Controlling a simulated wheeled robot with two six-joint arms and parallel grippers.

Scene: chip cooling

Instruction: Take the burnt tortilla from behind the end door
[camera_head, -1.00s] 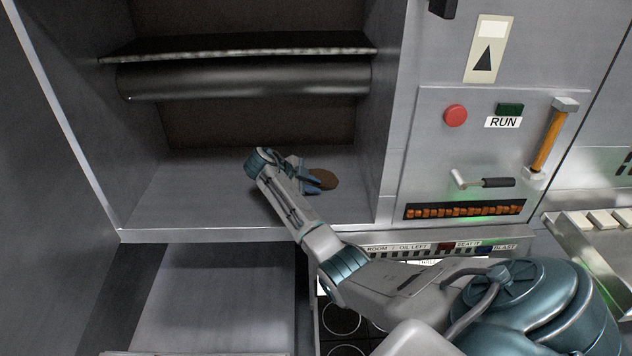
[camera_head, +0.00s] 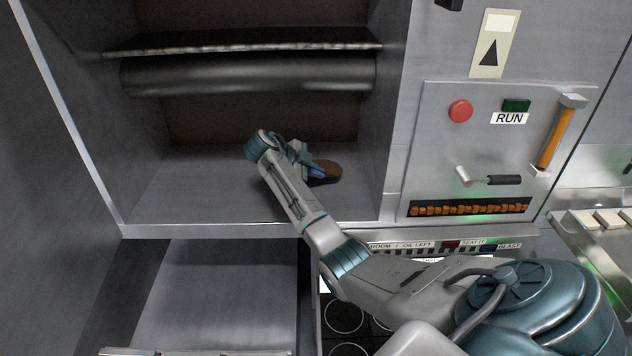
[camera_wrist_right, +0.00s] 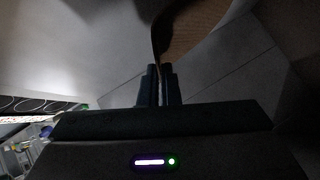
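The burnt tortilla (camera_head: 327,172) is a dark brown disc inside the open compartment, near the floor on its right side. In the right wrist view the tortilla (camera_wrist_right: 190,28) stretches away from the fingertips, its dark edge running in between them. My right gripper (camera_head: 318,172) reaches into the compartment and is shut on the tortilla's near edge. Its fingers (camera_wrist_right: 158,85) are close together in the wrist view. The fingers and wrist hide part of the tortilla in the head view. My left gripper is not in view.
A dark roller (camera_head: 250,76) under a belt edge spans the compartment above my wrist. Side walls and a front sill (camera_head: 210,230) bound the opening. A control panel (camera_head: 440,140) with a red button, lever and orange-handled tool is to the right.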

